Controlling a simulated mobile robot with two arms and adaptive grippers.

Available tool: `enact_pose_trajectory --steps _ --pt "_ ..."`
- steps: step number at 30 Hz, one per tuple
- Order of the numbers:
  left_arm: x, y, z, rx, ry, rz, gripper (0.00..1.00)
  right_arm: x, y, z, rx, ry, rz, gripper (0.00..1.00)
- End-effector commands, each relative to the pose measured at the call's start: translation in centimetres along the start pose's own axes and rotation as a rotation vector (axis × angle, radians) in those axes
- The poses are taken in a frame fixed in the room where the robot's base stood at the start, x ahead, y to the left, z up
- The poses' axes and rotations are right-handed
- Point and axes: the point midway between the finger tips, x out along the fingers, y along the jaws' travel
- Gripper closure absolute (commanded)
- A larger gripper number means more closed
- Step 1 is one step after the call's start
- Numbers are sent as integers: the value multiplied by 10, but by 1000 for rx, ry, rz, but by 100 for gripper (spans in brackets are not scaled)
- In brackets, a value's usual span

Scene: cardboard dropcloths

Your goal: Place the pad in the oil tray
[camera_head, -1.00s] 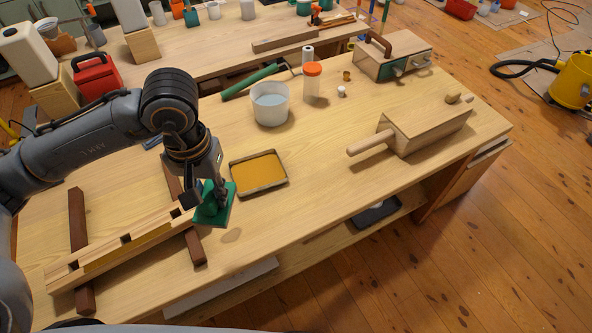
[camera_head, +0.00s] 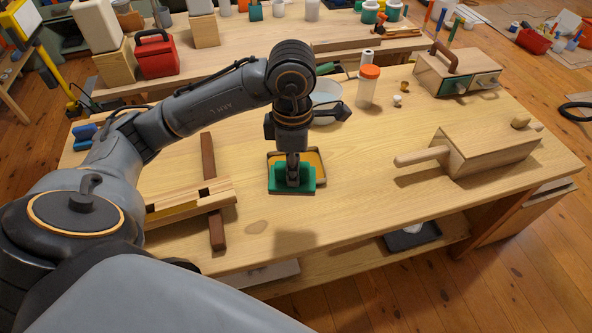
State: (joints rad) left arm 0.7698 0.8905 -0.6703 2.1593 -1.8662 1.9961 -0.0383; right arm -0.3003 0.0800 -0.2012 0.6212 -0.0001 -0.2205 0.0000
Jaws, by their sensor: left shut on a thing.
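My left gripper (camera_head: 292,179) is shut on the green pad (camera_head: 306,182) and points down. The tray is shallow, dark-rimmed and holds amber oil. The pad and my arm hide the tray's near part and much of its middle. I cannot tell whether the pad touches the oil or hangs above the tray's near edge. My right gripper is not in view.
A wooden box with a handle (camera_head: 488,150) lies right. Bare tabletop separates it from the tray.

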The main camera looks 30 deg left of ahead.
Motion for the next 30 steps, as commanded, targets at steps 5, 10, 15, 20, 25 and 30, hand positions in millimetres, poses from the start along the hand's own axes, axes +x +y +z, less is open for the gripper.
enact_pose_trajectory --steps 5,10,15,20,25,30 --pt "6 5 -4 -183 1 -1 100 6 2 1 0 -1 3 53" --pt "13 24 -5 -225 3 -3 100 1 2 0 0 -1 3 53" --pt "29 64 -3 -224 3 -6 100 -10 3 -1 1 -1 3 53" --pt "45 99 -2 -222 3 -4 100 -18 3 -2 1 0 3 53" --pt "79 123 -1 -218 2 -6 100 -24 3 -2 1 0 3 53" --pt "96 138 0 -216 1 -2 100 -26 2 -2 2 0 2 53"
